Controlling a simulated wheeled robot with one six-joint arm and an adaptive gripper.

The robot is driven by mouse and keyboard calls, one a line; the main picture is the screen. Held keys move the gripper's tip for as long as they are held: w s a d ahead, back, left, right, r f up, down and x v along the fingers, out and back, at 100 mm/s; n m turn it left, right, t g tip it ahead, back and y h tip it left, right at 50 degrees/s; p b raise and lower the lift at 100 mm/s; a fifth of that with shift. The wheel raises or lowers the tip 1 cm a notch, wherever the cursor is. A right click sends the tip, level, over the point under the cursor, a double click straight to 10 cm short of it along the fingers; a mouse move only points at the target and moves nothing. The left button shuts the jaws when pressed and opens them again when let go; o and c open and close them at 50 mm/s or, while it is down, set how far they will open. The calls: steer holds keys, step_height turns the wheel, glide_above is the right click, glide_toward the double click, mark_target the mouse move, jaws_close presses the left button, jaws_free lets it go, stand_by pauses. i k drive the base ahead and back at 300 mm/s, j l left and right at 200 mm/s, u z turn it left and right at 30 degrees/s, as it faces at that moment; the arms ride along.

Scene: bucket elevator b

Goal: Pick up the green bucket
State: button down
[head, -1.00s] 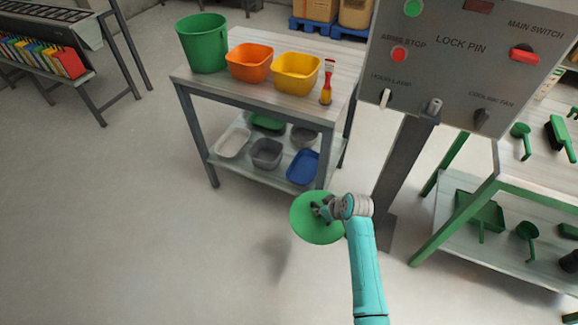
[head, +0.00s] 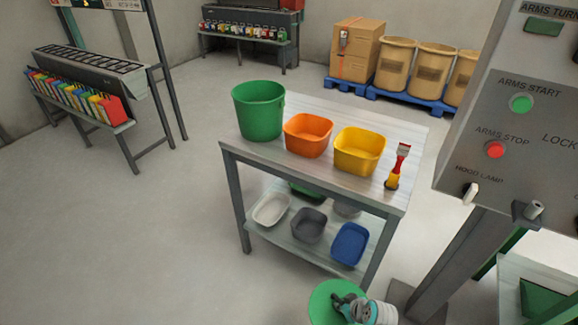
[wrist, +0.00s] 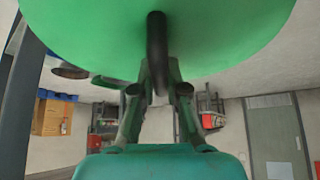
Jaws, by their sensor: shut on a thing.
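The green bucket (head: 259,112) stands upright and open-topped at the left back corner of the table top. My gripper (head: 345,304) is at the bottom of the head view, in front of the table and well below and apart from the bucket. It is shut on the black handle (wrist: 157,45) of a round green lid (head: 322,298). The lid (wrist: 90,35) fills the top of the wrist view, with the fingers (wrist: 158,78) on either side of the handle. The bucket cannot be made out in the wrist view.
An orange tub (head: 308,136), a yellow tub (head: 359,152) and a red-and-yellow brush (head: 398,166) stand right of the bucket on the table (head: 285,172). Trays fill its lower shelf. A control panel (head: 510,150) blocks the right. The floor (head: 120,240) at left is clear.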

mark_target(259, 105)
steer(key=i+j+u, duration=0.35)
steer(key=i, duration=0.5)
steer(key=i+j+u, duration=0.1)
steer(key=i+u, duration=0.25)
steer(key=i, duration=0.5)
steer(key=i+j, duration=0.5)
steer(key=i, duration=0.15)
steer(key=i+j, duration=0.55)
steer(key=i+j+z, duration=0.1)
steer(key=i, duration=0.35)
steer(key=i+j+z, duration=0.15)
steer(key=i+j, duration=0.15)
steer(key=i, duration=0.2)
steer(key=i+j+z, duration=0.1)
steer(key=i+j, duration=0.2)
steer(key=i, duration=0.15)
steer(key=i+j+z, duration=0.15)
steer(key=z, duration=0.25)
steer(key=i+j+z, duration=0.25)
steer(key=z, duration=0.15)
steer(key=i+j+z, duration=0.5)
steer(key=j+z, duration=0.25)
steer(key=l, duration=0.1)
